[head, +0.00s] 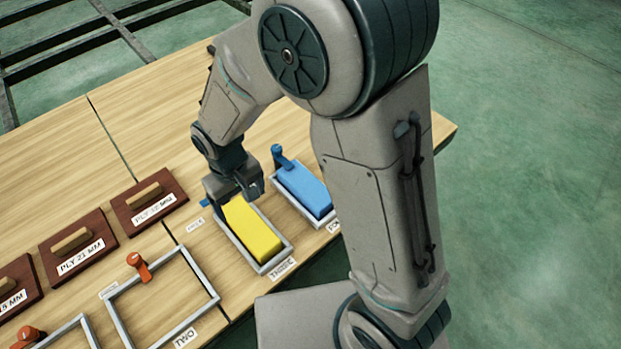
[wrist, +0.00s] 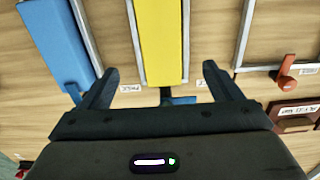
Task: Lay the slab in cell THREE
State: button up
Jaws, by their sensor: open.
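A yellow slab (head: 250,230) lies lengthwise inside the grey-framed cell labelled THREE (head: 277,263). In the wrist view the slab (wrist: 161,40) runs between the two grey frame rails. My gripper (head: 236,190) is over the far end of this cell. Its fingers (wrist: 158,78) are spread wide on either side of the slab's line, with nothing held between them. A blue lever (head: 206,203) sits at the cell's far end, partly hidden by my gripper, and also shows in the wrist view (wrist: 180,101).
A blue slab (head: 305,190) fills the cell to the right, beside another blue lever (head: 280,157). Cell TWO (head: 213,301) is empty, with an orange lever (head: 139,265). Several brown handled ply boards (head: 78,243) lie at left. The wooden table (head: 135,105) is bare farther back.

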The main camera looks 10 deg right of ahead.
jog(key=s+d+r+m, duration=0.2)
jog(key=d+r, duration=0.2)
jog(key=d, duration=0.3)
jog(key=s+d+r+m, duration=0.2)
jog(key=s+d+r, duration=0.1)
jog(key=d, duration=0.5)
jog(key=s+d+r+m+t, duration=0.1)
jog(key=s+d+r+m, duration=0.1)
jog(key=d+r, duration=0.3)
jog(key=shift+s+d+r, duration=0.2)
jog(key=shift+d, duration=0.95)
